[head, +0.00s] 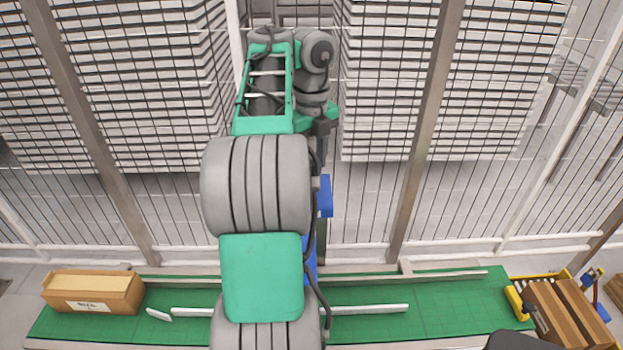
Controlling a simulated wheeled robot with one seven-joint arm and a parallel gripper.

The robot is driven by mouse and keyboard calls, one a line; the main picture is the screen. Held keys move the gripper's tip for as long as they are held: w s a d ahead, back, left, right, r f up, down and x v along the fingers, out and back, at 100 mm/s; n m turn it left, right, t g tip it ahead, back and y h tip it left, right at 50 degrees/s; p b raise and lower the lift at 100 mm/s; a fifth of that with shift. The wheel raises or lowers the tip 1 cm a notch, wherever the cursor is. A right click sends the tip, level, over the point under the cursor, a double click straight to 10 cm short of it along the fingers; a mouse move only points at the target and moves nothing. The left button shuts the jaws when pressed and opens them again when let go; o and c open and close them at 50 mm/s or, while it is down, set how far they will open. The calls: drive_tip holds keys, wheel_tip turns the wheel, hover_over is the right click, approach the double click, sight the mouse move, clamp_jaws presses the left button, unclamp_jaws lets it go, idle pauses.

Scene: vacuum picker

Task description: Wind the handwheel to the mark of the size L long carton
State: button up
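A long brown carton (94,290) sits at the left end of the green conveyor belt (460,312). Its white label seems to read "SIZE", with a smaller mark below that I cannot read for sure. I cannot make out a handwheel or its size marks. A yellow and black device (519,305) stands by the right end of the belt, and its details are too small to tell. My gripper is not in view. A dark rounded shape at the bottom edge, right of centre, is cut off and unclear.
A large grey and green machine arm (262,278) rises over the middle of the belt and hides part of it. White rails (368,309) lie along the belt. More brown cartons (562,312) stand at the right end. Wire fencing with posts (425,140) closes off the back.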

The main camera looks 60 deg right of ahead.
wheel_tip(320, 180, down, 2)
drive_tip(key=shift+b, duration=0.35)
drive_tip(key=shift+r, duration=0.1)
drive_tip(key=shift+c, duration=0.3)
clamp_jaws()
